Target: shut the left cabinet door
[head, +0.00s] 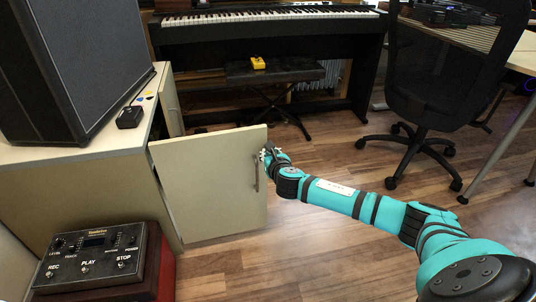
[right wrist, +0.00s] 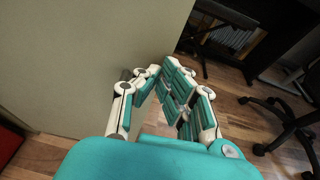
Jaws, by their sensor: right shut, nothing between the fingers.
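The left cabinet door (head: 208,190) is a cream panel. It stands swung wide open from the cabinet's near front edge, with a bar handle (head: 256,172) near its free edge. My right gripper (head: 266,152) is shut and empty at the upper part of that free edge, close to the handle. In the right wrist view the door (right wrist: 75,60) fills the left side, and the gripper's fingers (right wrist: 172,80) lie close to its edge. I cannot tell whether they touch it. My left gripper is not in view.
The cabinet (head: 90,160) carries a dark speaker (head: 75,60) and a small black object (head: 130,117). Another cream door (head: 171,103) stands open farther back. A looper pedal (head: 95,258) sits at lower left. A stool (head: 275,72), piano (head: 260,30) and office chair (head: 440,90) stand beyond clear wooden floor.

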